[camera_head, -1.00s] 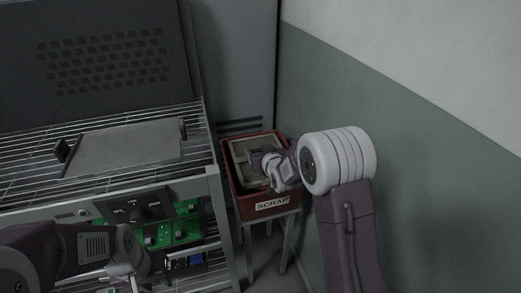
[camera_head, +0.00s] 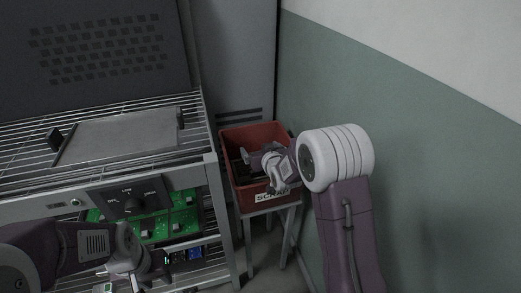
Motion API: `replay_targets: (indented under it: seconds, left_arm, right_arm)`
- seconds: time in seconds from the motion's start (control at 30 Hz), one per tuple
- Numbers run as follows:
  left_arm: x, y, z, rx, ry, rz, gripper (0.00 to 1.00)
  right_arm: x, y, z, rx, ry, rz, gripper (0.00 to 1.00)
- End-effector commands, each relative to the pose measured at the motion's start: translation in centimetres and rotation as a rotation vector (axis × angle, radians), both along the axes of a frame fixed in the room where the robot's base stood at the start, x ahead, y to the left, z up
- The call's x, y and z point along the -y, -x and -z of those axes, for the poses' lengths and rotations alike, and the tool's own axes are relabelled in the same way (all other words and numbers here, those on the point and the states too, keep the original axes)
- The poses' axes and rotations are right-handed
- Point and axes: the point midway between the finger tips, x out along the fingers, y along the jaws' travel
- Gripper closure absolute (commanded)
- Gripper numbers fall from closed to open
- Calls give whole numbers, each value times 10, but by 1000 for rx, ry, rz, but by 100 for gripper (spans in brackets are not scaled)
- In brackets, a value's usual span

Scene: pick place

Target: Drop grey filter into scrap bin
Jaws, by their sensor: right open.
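The red scrap bin (camera_head: 262,135) stands on a small stand to the right of the metal rack, with a white label on its front. My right gripper (camera_head: 252,160) is open, reaching in from the right over the bin, its fingers at the bin's opening. The grey filter cannot be made out clearly; the bin's inside is dark and partly hidden by my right gripper and wrist. My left gripper (camera_head: 150,272) is low at the bottom left, in front of the rack's lower part; its fingers are too unclear to tell their state.
A flat grey plate (camera_head: 120,138) with dark end pieces lies on the wire rack top (camera_head: 190,155). A wall stands close on the right.

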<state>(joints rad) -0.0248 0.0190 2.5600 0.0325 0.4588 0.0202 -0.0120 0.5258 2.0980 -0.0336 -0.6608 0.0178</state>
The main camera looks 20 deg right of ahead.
Motion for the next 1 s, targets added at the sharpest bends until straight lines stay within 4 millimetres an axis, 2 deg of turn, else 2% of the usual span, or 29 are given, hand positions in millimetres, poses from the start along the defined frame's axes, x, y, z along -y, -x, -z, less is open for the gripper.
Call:
replay_targets:
  seconds: [0.17, 0.4, 0.5, 0.63, 1.0]
  left_arm:
    - [0, 0, -5, 0, 0, 0, 64]
    - [0, 0, -15, 0, 0, 0, 64]
    - [0, 0, -16, 0, 0, 0, 64]
    - [0, 0, -17, 0, 0, 0, 64]
    - [0, 0, -16, 0, 0, 0, 64]
  right_arm:
    - [1, 16, -9, 0, 0, 0, 2]
    - [2, 64, -29, 2, 0, 0, 2]
    - [3, 77, -34, 1, 0, 0, 2]
    - [3, 83, -35, 1, 0, 0, 2]
    - [3, 84, -35, 1, 0, 0, 2]
